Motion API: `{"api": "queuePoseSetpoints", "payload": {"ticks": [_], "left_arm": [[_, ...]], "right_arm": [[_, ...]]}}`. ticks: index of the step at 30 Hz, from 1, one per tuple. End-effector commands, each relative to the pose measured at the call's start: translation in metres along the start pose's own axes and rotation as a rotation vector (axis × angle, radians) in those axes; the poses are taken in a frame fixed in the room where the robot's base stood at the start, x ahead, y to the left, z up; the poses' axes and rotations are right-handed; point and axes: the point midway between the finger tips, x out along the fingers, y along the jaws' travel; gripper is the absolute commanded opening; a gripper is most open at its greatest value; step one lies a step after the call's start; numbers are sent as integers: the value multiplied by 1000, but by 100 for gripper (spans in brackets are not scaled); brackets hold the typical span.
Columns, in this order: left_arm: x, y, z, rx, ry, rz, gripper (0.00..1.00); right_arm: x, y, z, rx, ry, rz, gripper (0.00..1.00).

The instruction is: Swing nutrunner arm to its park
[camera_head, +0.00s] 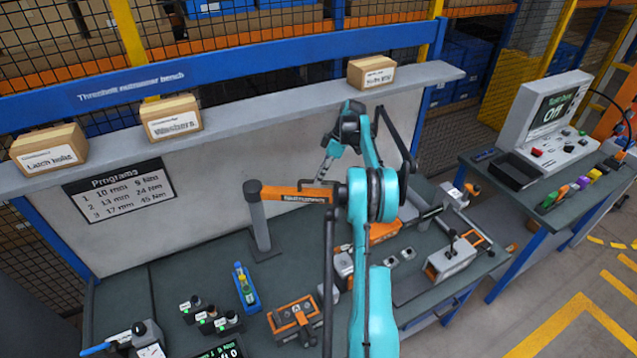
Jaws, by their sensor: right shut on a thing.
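The nutrunner arm (290,194) is an orange bar with a label. It runs level from a dark grey post (259,225) on the bench to the right, where my teal right arm hides its far end. My right gripper (321,178) comes down from above onto the bar and is shut on it, near the right part of its visible length. The exact contact is small and partly hidden. My left gripper is not in view. I cannot make out a marked park for the arm.
The dark bench top (200,265) carries a blue tray (245,287), several small sockets, an orange fixture (294,317) and a grey clamp unit (451,258). A back panel with a shelf of boxes (171,117) stands behind. A side table with a console (548,125) is right.

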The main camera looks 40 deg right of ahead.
Motion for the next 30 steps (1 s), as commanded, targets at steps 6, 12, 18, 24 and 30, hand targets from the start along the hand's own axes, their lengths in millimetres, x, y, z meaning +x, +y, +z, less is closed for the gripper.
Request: {"api": "queuePoseSetpoints", "payload": {"ticks": [6,12,18,24,30], "left_arm": [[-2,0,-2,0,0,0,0],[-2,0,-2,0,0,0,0],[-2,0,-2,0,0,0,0],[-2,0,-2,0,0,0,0],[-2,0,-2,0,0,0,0]], "right_arm": [[-2,11,-2,-42,-10,-18,0],[-2,14,-2,-55,-13,-23,0],[-2,14,-2,-56,-13,-24,0],[-2,14,-2,-56,-13,-24,29],[-2,14,-2,-55,-12,-23,34]]}}
